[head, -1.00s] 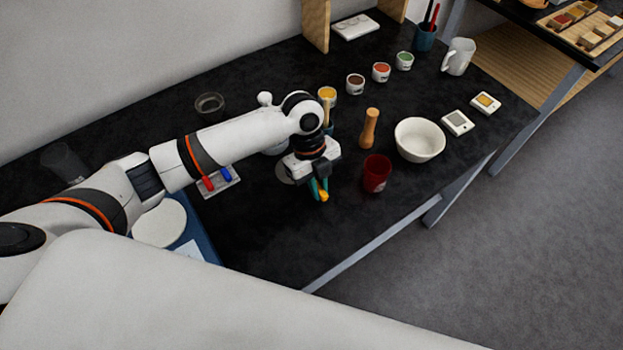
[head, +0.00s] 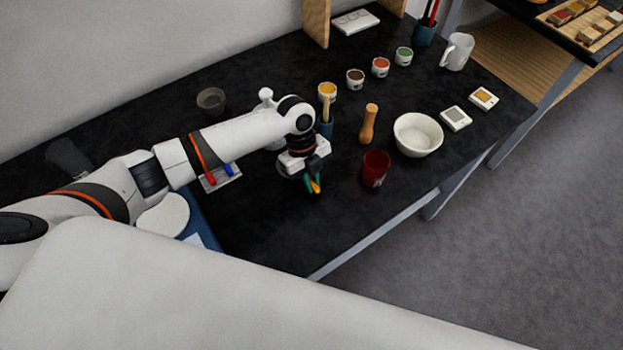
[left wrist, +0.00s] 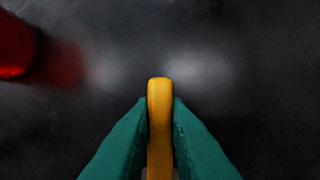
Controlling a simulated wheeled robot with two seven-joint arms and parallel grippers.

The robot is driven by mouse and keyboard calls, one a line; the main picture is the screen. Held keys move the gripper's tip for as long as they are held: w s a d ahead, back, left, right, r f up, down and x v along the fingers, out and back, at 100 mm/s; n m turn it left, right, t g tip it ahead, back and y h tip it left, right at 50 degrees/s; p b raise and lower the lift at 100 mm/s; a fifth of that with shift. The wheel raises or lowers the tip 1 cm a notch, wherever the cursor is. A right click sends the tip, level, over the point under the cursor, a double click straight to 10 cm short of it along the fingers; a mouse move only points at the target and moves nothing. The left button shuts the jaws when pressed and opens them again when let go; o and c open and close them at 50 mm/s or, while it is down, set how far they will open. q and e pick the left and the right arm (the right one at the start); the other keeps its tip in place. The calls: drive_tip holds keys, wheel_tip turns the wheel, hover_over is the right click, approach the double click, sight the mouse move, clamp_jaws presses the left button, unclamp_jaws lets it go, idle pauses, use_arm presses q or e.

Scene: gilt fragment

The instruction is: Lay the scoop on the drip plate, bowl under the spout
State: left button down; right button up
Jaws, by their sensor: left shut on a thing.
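My left gripper (head: 313,184) has teal fingers and is shut on a slim yellow piece (head: 316,188), which I take to be the scoop's handle. In the left wrist view the yellow piece (left wrist: 160,125) stands upright between the two fingers (left wrist: 160,140). The scoop's bowl does not show, so I cannot tell which way it faces. The gripper is over the dark tabletop, left of the red cup (head: 375,170). I cannot make out a spout or surely identify the drip plate; my left arm hides part of the table. My right gripper is not in view.
A wooden pestle-like piece (head: 369,124), a white bowl (head: 418,135) and several small paint pots stand right of and behind the gripper. A pale tray (head: 232,180) with red and blue pieces lies left. The front tabletop (head: 270,235) is clear.

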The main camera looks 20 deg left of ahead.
use_arm(q)
drive_tip(key=shift+s+f, duration=0.35)
drive_tip(key=shift+f, duration=0.15)
drive_tip(key=c, duration=1.5)
unclamp_jaws()
drive_tip(key=shift+f, duration=0.15)
drive_tip(key=shift+o, duration=0.5)
drive_tip(key=shift+w+f, duration=0.1)
drive_tip(key=shift+r, duration=0.5)
drive_tip(key=b+v, duration=0.2)
drive_tip(key=v, duration=1.1)
drive_tip(key=shift+b, duration=0.3)
